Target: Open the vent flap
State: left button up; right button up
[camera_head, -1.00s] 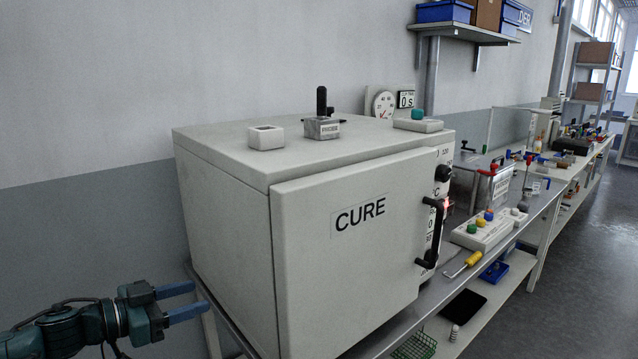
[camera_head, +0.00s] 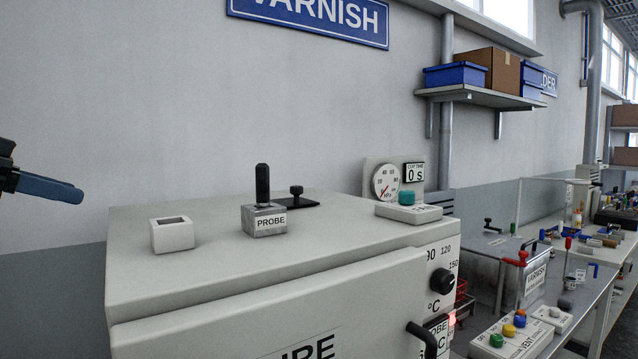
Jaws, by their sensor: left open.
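A flat black plate with a small upright knob (camera_head: 297,192) lies on top of the white curing oven (camera_head: 180,270), behind the probe block; it looks like the vent flap, lying flat. The grey metal block labelled PROBE (camera_head: 264,220), with a black handle, stands in front of it and hides part of the plate. My left gripper (camera_head: 78,192) is at the far left, raised in front of the wall, apart from the oven and well left of the plate. Its blue fingers are seen nearly edge-on, open and empty. My right gripper is not in view.
A white open-topped block (camera_head: 172,235) stands on the oven's left top. A box with a teal button (camera_head: 408,208) and a gauge (camera_head: 386,182) are at the back right. The oven's front top is clear. A shelf (camera_head: 480,97) hangs above right.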

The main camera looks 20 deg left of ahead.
aim_at(296, 201)
jog(key=i+l, duration=0.3)
jog(key=i, duration=0.2)
jog(key=i+l, duration=0.35)
jog(key=i, duration=0.15)
